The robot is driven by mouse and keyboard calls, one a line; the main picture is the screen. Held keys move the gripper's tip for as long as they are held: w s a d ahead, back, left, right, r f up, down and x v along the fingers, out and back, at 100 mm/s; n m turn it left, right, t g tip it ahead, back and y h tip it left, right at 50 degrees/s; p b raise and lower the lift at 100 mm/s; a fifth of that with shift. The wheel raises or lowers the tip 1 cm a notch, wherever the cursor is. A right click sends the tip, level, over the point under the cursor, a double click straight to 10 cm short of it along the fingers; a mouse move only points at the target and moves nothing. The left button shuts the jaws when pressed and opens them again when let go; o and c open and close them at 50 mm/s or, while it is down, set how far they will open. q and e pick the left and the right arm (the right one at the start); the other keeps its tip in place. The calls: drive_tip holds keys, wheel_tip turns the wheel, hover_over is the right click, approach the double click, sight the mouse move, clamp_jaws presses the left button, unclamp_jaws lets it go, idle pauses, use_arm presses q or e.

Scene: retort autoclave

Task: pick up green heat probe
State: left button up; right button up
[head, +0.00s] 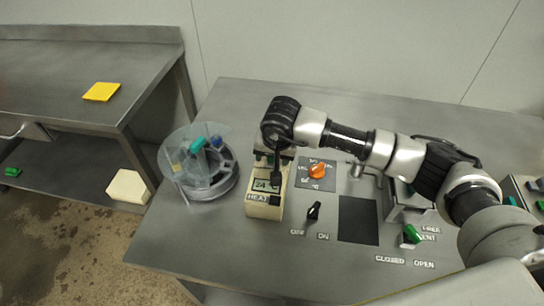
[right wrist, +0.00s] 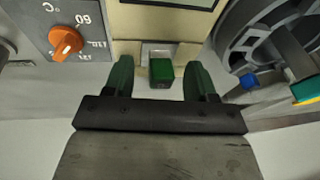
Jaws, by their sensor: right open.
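The green heat probe (right wrist: 161,71) shows in the right wrist view as a small green block at a pale metal fitting on the cream HEAT box. The HEAT box (head: 264,207), with a display, stands on the steel table in the head view; there I cannot make out the probe, which the arm and box seem to hide. My right gripper (head: 276,165) reaches down at the back of the box. In the right wrist view its two green fingers (right wrist: 160,66) are open, one on each side of the probe, with gaps visible. My left gripper is not in view.
A clear round container (head: 199,180) with colored items stands left of the HEAT box. The panel on the right has an orange knob (head: 318,171), a black switch (head: 314,211) and a green lever (head: 412,234). A yellow pad (head: 101,91) lies on the left bench.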

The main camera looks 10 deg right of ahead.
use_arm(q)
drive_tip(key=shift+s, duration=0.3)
use_arm(e)
clamp_jaws()
drive_tip(key=shift+r, duration=0.1)
wheel_tip(320, 180, up, 4)
drive_tip(key=shift+r+b, duration=0.1)
drive_tip(key=shift+b, duration=0.6)
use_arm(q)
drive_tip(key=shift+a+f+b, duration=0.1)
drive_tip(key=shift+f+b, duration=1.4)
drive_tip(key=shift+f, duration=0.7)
use_arm(e)
drive_tip(key=s+d+r, duration=0.6)
drive_tip(key=s, duration=0.3)
drive_tip(key=shift+s+d+r, duration=0.3)
drive_tip(key=shift+d+r, duration=0.05)
drive_tip(key=shift+d, duration=0.05)
